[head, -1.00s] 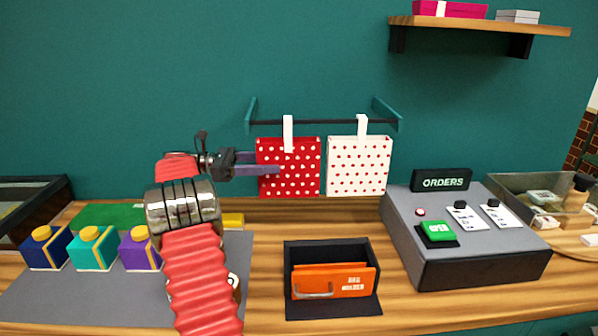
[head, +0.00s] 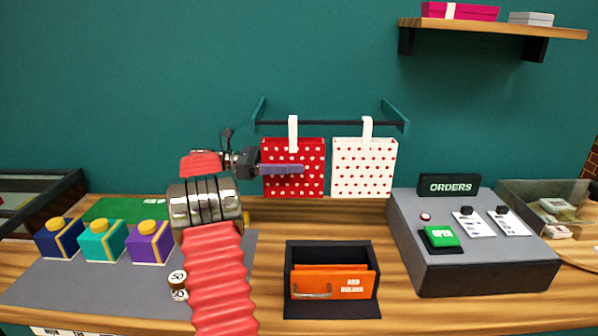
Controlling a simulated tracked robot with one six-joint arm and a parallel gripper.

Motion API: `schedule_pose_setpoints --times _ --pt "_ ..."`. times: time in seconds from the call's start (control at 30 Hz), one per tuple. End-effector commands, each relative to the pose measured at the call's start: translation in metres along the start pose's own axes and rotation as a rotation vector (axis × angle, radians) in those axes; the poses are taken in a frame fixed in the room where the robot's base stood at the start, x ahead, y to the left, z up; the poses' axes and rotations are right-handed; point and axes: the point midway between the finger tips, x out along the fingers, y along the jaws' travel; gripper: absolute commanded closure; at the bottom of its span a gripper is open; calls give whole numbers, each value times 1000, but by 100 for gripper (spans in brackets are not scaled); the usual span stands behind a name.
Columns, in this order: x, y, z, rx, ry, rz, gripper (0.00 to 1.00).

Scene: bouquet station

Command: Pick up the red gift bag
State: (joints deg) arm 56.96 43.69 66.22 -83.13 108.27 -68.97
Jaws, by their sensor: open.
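The red gift bag (head: 308,182) has white dots and hangs by a white strap from a dark rail at the back wall. My gripper (head: 297,169) reaches in from the left at the bag's mid-height. Its fingers overlap the left and middle part of the bag in the head view. It is open. I cannot tell whether the fingers touch the bag or are only in front of it.
A white bag with red dots (head: 363,170) hangs just right of the red one. Below stand a black holder with an orange front (head: 335,285) and a grey orders console (head: 480,262). Several coloured boxes (head: 103,242) sit on a grey mat at left. A shelf (head: 490,27) is upper right.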

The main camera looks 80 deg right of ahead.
Motion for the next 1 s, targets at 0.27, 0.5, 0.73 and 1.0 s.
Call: schedule_pose_setpoints --times 0.27,0.5,0.73,1.0 --pt "7 0 0 0 0 -11 46" --pt "9 0 0 0 0 -13 47" --pt "9 0 0 0 0 -14 63" --pt "10 0 0 0 0 -15 82"
